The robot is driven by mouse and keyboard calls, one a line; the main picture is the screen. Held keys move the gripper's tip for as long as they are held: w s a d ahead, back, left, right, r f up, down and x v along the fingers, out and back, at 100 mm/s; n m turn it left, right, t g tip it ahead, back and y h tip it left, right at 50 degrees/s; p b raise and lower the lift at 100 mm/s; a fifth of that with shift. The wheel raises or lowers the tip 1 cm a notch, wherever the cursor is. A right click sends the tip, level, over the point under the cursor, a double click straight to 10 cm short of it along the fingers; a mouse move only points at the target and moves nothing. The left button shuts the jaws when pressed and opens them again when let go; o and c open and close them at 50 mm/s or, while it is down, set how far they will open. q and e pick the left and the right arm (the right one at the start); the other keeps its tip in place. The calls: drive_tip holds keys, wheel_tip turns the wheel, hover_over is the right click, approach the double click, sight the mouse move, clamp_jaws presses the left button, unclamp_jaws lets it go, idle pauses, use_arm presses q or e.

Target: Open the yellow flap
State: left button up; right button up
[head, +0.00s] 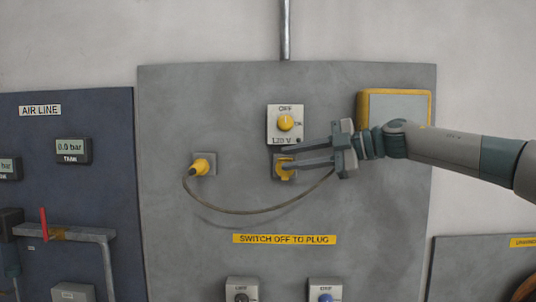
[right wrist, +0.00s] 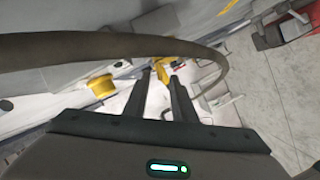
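The yellow flap (head: 285,173) is at a socket on the grey panel, below the 120 V switch. My right gripper (head: 284,158) reaches in from the right with its two fingers apart, one above the other. Its lower fingertip overlaps the flap's upper part in the head view; I cannot tell whether it touches. In the right wrist view a yellow piece, apparently the flap (right wrist: 162,71), shows between the fingertips (right wrist: 159,76), and nothing is clearly gripped. The flap is partly hidden by the finger. My left gripper is not in view.
A yellow plug (head: 201,166) sits in a socket to the left. Its cable (head: 245,212) hangs in an arc towards my right gripper and crosses the right wrist view (right wrist: 120,46). The switch's yellow knob (head: 285,122) is just above. A yellow-framed box (head: 408,105) is behind my arm.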

drive_tip(key=p+x, duration=0.3)
drive_tip(key=x, duration=0.4)
drive_tip(key=shift+f, duration=0.1)
clamp_jaws()
